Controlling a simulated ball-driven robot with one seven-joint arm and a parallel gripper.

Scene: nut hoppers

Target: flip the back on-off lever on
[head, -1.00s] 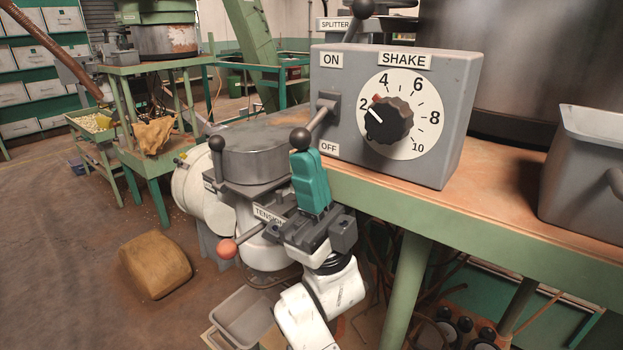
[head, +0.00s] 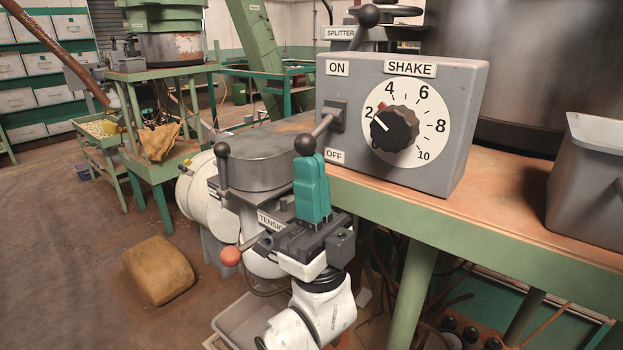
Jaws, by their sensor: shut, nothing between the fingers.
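The on-off lever (head: 324,126) sticks out from the left of the grey SHAKE box (head: 464,100), between the ON label (head: 338,68) and the OFF label (head: 334,156). It slants down and left toward the OFF side and ends in a dark ball knob (head: 305,145). My gripper (head: 312,158) has teal fingers, pointing up and pressed together with nothing between them. The fingertips are just below and right of the knob and overlap its lower edge in view; I cannot tell whether they touch.
A metal drum (head: 266,158) and an orange-knobbed handle (head: 231,256) are left of my gripper. A grey bin (head: 590,185) stands right on the bench.

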